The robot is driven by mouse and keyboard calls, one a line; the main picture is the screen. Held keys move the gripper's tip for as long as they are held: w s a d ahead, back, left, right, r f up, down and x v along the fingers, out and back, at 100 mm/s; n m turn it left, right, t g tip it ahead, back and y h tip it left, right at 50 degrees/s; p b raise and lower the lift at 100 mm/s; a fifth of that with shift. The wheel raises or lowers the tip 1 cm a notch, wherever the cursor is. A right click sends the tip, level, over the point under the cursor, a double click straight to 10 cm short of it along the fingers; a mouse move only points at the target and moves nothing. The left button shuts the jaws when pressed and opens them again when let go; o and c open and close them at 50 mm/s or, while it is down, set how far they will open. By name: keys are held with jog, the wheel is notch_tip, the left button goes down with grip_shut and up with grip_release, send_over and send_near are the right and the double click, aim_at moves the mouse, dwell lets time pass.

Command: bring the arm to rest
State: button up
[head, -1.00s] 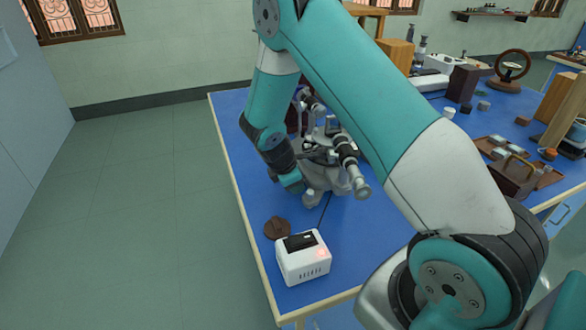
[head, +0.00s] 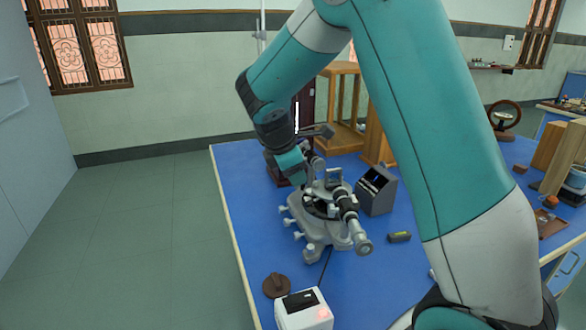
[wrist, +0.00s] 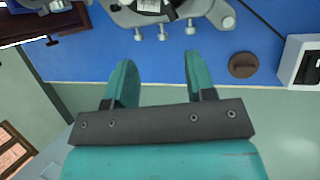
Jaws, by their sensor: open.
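My gripper (wrist: 157,78) shows in the wrist view with its two teal fingers spread apart and nothing between them. Beyond the fingers are the blue bench top (wrist: 90,65) and part of the grey base of the spectrometer (wrist: 165,12). In the head view my arm bends over the bench, and its wrist hangs just behind and above the spectrometer (head: 318,225). I cannot tell there how much space lies between gripper and spectrometer.
A white box with a dark top (head: 303,310) and a brown round disc (head: 276,285) are at the bench's near left. A dark grey box (head: 376,191) and a small dark block (head: 399,237) lie right of the spectrometer. Open floor (head: 150,240) lies left of the bench.

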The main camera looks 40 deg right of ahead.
jog(key=shift+r, duration=0.25)
dwell(0.3)
jog(key=s+a+r+m+y, duration=0.2)
jog(key=s+a+y, duration=0.1)
jog(key=s+a, duration=0.5)
jog(key=s+a+r+m+g+y, duration=0.1)
jog(key=s+a+r+m+y, duration=0.1)
jog(key=s+a, duration=0.6)
jog(key=s+a+r+m+y, duration=0.2)
jog(key=s+a+m+y, duration=0.1)
jog(key=s+a, duration=0.5)
jog(key=s+y, duration=0.1)
jog(key=s, duration=0.2)
jog(key=shift+s+g, duration=0.25)
jog(key=shift+g, duration=0.05)
